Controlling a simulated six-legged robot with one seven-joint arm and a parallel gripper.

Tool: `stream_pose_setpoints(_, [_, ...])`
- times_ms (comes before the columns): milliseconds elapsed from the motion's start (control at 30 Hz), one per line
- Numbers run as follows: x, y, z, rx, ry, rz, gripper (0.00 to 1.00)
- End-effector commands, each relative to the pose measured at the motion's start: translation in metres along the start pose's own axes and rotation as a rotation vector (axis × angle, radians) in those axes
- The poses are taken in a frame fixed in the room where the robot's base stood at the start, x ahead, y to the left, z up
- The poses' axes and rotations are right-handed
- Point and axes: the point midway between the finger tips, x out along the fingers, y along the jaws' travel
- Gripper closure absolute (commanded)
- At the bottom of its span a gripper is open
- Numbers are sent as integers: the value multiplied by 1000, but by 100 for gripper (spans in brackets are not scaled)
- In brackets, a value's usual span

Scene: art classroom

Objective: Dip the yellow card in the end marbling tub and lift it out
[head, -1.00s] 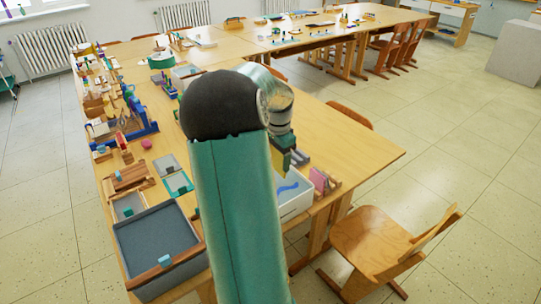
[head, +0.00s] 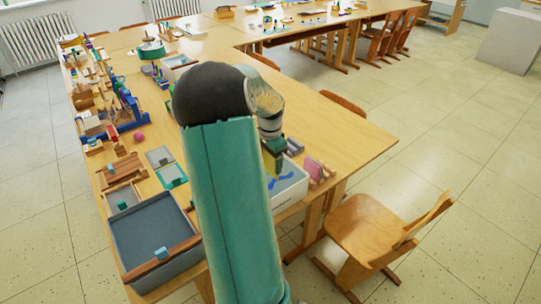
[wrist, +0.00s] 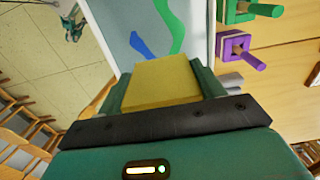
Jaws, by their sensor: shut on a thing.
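The yellow card (wrist: 160,80) is held between the green fingers of my gripper (wrist: 162,90), which is shut on it. In the wrist view, the white marbling tub (wrist: 130,22) lies beyond the card, with blue and green streaks on its pale surface. In the head view, the tub (head: 298,188) stands at the table's right edge, partly hidden by my arm. My gripper (head: 273,160) is over its far left part. I cannot tell whether the card touches the liquid.
A pink upright piece in a wooden holder (head: 315,170) stands right of the tub. A large grey tray (head: 150,232) lies left of my arm. Green and purple clamp-like items (wrist: 235,45) are beside the tub. A wooden chair (head: 372,235) stands right of the table.

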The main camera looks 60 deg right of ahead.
Motion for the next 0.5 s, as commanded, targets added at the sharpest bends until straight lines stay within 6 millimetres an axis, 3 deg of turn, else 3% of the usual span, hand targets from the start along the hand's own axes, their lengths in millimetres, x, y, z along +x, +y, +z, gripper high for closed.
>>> stream_pose_setpoints(500, [33, 0, 0, 0, 0, 0, 49])
